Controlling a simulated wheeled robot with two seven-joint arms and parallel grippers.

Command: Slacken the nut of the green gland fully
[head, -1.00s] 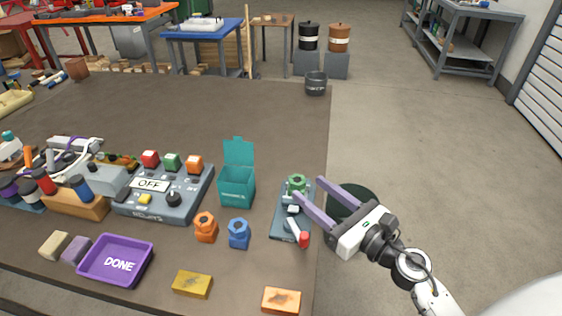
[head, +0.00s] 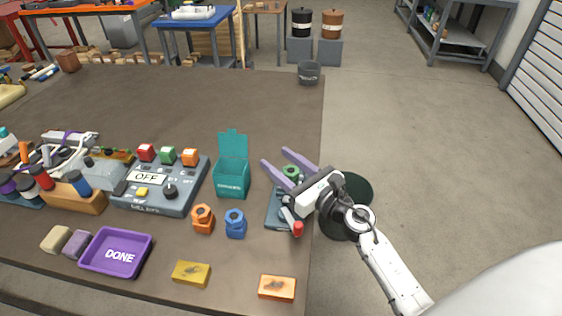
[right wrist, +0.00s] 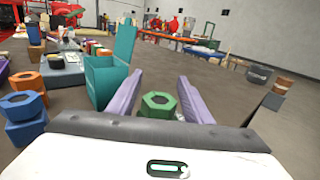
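The green gland (head: 291,170) stands on a small grey-blue base (head: 274,214) near the table's right edge; its hexagonal nut with a dark central opening shows in the right wrist view (right wrist: 158,104). My right gripper (head: 276,157) is open, its two purple fingers on either side of the green gland. In the right wrist view, the fingers (right wrist: 159,76) reach past the nut with a visible gap on each side. The gripper's body hides part of the base. My left gripper is not in view.
A red-tipped lever (head: 298,228) is on the base. The open teal box (head: 231,180) stands just left of it. Orange (head: 203,220) and blue (head: 235,224) glands, a purple DONE tray (head: 95,258) and an OFF control box (head: 140,205) stand farther left.

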